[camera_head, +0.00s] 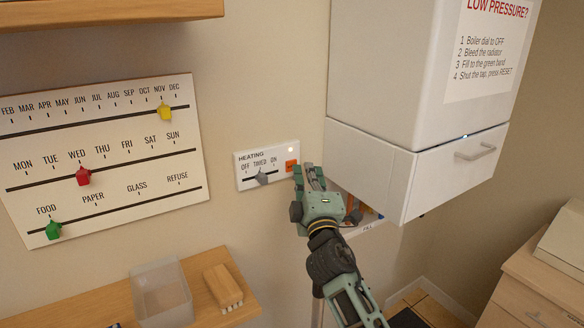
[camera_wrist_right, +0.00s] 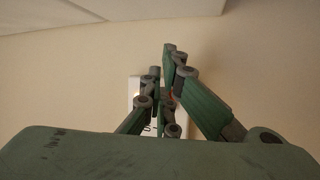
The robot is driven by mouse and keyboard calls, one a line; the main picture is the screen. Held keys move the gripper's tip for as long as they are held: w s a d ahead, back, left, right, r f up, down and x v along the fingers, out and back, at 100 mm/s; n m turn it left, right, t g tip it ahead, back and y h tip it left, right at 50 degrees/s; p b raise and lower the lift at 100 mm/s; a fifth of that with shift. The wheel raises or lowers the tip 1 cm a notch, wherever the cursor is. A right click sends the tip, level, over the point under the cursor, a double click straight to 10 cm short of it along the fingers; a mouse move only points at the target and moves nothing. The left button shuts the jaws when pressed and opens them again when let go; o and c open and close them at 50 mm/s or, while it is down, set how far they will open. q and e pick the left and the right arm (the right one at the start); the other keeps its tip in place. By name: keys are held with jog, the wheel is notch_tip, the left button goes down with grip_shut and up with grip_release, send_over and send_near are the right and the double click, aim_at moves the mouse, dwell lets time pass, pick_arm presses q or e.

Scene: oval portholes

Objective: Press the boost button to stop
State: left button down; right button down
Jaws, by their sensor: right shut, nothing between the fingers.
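The white heating panel (camera_head: 243,183) is on the wall in the head view, with a grey slider (camera_head: 262,178) near the TIMED mark. An orange button (camera_head: 291,166) sits at the panel's right side, and a small pale light shows above it. My right gripper (camera_head: 309,170) is shut and empty, with its fingertips just right of the orange button. I cannot tell whether they touch it. In the right wrist view the shut fingers (camera_wrist_right: 168,85) cover most of the panel (camera_wrist_right: 134,88), and the button is mostly hidden. My left gripper is not in view.
A white boiler cabinet (camera_head: 400,80) with a handled lower flap (camera_head: 430,170) juts out right of the panel, close to my right arm. A calendar board (camera_head: 110,160) hangs left. A wooden shelf (camera_head: 120,305) below holds a clear bin (camera_head: 161,292) and a brush (camera_head: 223,287).

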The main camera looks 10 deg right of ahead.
jog(key=shift+w+a, duration=0.1)
jog(key=shift+w, duration=0.1)
dwell(0.3)
dwell(0.3)
jog(key=shift+s+d, duration=0.3)
jog(key=shift+s, duration=0.5)
jog(key=shift+p, duration=0.3)
jog(key=s, duration=0.1)
jog(key=s+d+p, duration=0.1)
jog(key=s, duration=0.1)
jog(key=s+d+p, duration=0.1)
jog(key=shift+s, duration=0.25)
jog(key=shift+s+a+f, duration=0.1)
jog(key=shift+f, duration=0.05)
